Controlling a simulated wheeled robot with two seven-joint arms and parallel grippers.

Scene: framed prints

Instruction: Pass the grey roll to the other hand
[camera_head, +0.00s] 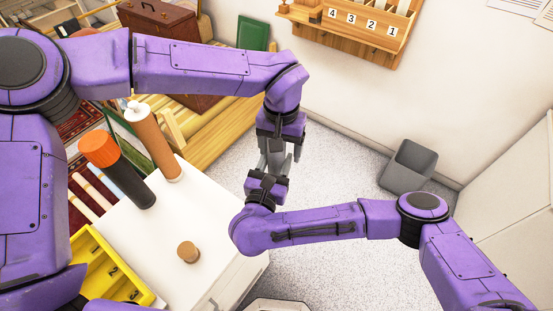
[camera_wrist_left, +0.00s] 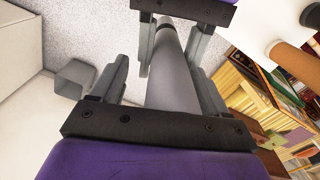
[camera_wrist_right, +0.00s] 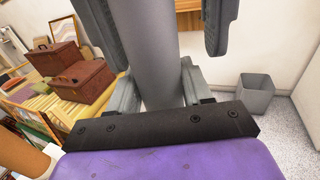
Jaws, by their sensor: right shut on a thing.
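The grey roll (camera_head: 275,149) is held between my two grippers, which face each other in mid-air, and they mostly hide it in the head view. My right gripper (camera_head: 270,168) comes from below and is shut on the roll; its fingers press both sides of the roll (camera_wrist_right: 150,50) in the right wrist view. My left gripper (camera_head: 279,157) comes from above, with its fingers on either side of the roll. In the left wrist view the roll (camera_wrist_left: 172,72) runs between these open fingers, with a gap visible on the left side.
A white table (camera_head: 222,236) carries a brown tube (camera_head: 153,142), a black tube with an orange cap (camera_head: 122,172) and a small brown cylinder (camera_head: 188,252). A yellow tray (camera_head: 92,262) is at lower left. A grey bin (camera_head: 408,166) stands on the floor; a numbered wooden rack (camera_head: 350,22) hangs behind.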

